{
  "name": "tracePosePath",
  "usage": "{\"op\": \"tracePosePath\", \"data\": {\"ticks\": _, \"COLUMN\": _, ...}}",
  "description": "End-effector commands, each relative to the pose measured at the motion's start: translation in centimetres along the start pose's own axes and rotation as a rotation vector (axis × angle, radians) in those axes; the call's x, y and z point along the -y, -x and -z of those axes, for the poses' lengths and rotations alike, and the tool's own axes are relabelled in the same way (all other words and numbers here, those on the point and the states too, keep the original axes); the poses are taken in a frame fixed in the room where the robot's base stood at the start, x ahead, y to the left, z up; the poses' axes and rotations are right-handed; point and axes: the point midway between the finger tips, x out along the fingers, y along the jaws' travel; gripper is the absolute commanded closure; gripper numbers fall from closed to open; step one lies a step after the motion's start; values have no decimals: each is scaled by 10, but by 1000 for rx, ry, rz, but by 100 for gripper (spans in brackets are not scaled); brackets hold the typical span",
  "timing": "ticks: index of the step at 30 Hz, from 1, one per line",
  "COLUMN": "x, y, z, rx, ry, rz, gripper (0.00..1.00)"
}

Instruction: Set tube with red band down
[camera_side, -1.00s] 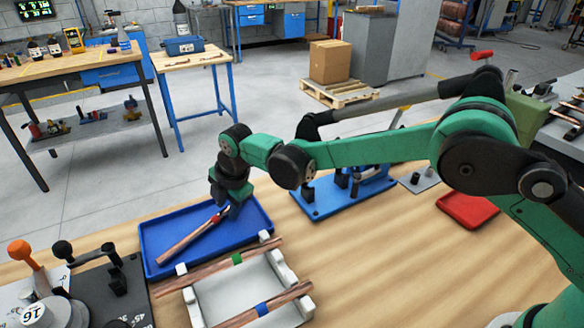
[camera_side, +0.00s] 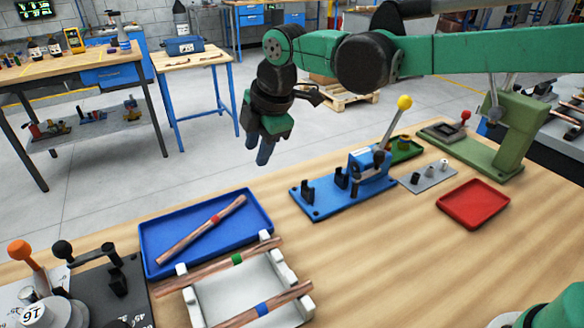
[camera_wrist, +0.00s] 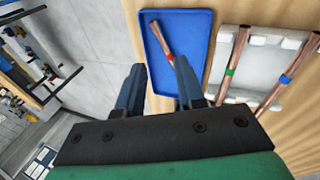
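The copper tube with the red band (camera_side: 215,220) lies diagonally in the blue tray (camera_side: 262,212). The tube (camera_wrist: 158,38) and the tray (camera_wrist: 203,30) also show in the wrist view. My gripper (camera_side: 260,155) is raised above and behind the tray's far right corner, well apart from the tube. In the wrist view its two blue fingers (camera_wrist: 160,88) stand apart with nothing held between them. Part of the tube's lower end is hidden behind a finger there.
A white rack (camera_side: 240,290) in front of the tray holds a green-banded tube (camera_side: 215,268) and a blue-banded tube (camera_side: 285,300). A blue fixture with a yellow-knobbed lever (camera_side: 345,185) and a red tray (camera_side: 473,204) stand to the right. The wooden table's middle is clear.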

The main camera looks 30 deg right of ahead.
Motion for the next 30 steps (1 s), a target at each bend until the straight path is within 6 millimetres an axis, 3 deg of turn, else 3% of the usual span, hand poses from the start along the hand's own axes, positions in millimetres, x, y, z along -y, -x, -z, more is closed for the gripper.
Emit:
{"op": "tracePosePath", "data": {"ticks": 3, "x": 21, "y": 31, "z": -40, "rx": 6, "ry": -315, "rz": -55, "gripper": 67}}
{"op": "tracePosePath", "data": {"ticks": 7, "x": 53, "y": 55, "z": -77, "rx": -2, "ry": -677, "rz": -123, "gripper": 67}}
{"op": "tracePosePath", "data": {"ticks": 15, "x": 130, "y": 68, "z": -130, "rx": -65, "ry": -1345, "rz": -262, "gripper": 67}}
{"op": "tracePosePath", "data": {"ticks": 21, "x": 159, "y": 61, "z": -144, "rx": -107, "ry": -1590, "rz": -314, "gripper": 67}}
{"op": "tracePosePath", "data": {"ticks": 30, "x": 163, "y": 60, "z": -145, "rx": -115, "ry": -1629, "rz": -321, "gripper": 67}}
